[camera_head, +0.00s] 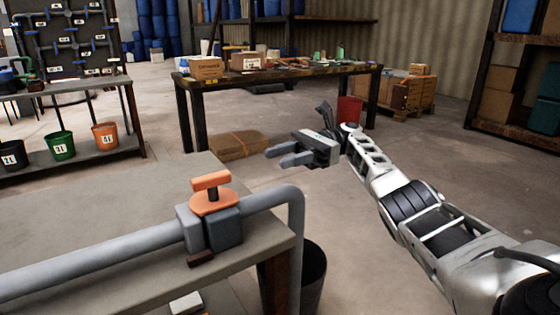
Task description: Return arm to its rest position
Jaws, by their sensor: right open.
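My right arm comes in from the lower right and reaches toward the middle of the camera_head view. Its gripper (277,156) is open and empty, with its fingers pointing left. It hangs in the air over the floor, beyond and to the right of the orange-handled valve (212,215), and is apart from it. The valve sits on a grey pipe (100,262) that runs along the near bench (90,212) and bends down at the bench's right end. My left gripper is not in view.
A dark bucket (312,275) stands beside the near bench's right end. A long table (290,74) with boxes and clutter stands behind my gripper. A flat brown box (238,145) lies on the floor. Shelving (525,133) stands at right. Floor between is clear.

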